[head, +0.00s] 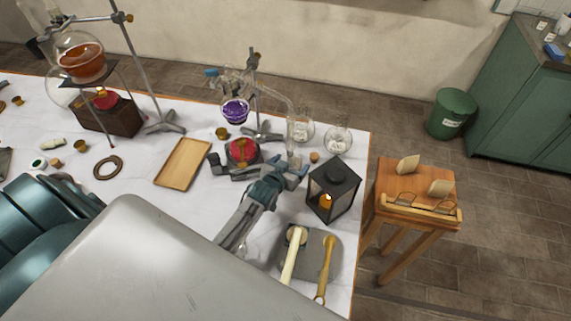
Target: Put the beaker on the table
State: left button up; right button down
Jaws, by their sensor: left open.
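The white table (130,205) holds a lot of glassware. Two clear glass vessels with whitish marks or contents stand near its back right corner, one left (303,130) and one right (338,141). I cannot tell for sure whether either is the beaker. My left gripper (291,166) is open over the right part of the table, in front of these vessels and left of the lantern. Nothing shows clearly between its fingers. My right gripper is not in view.
A black lantern (333,190) stands close right of the gripper. A stand with a purple flask (235,111) and a red burner (242,151) are behind and left. A wooden tray (183,164) lies left. A wooden stool (417,183) stands beyond the table's right edge.

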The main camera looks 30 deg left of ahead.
pick_arm(q)
jog(key=shift+s+r, duration=0.1)
jog(key=shift+s, duration=0.3)
jog(key=b+v, duration=0.2)
jog(key=v, duration=0.9)
jog(key=shift+s+r, duration=0.1)
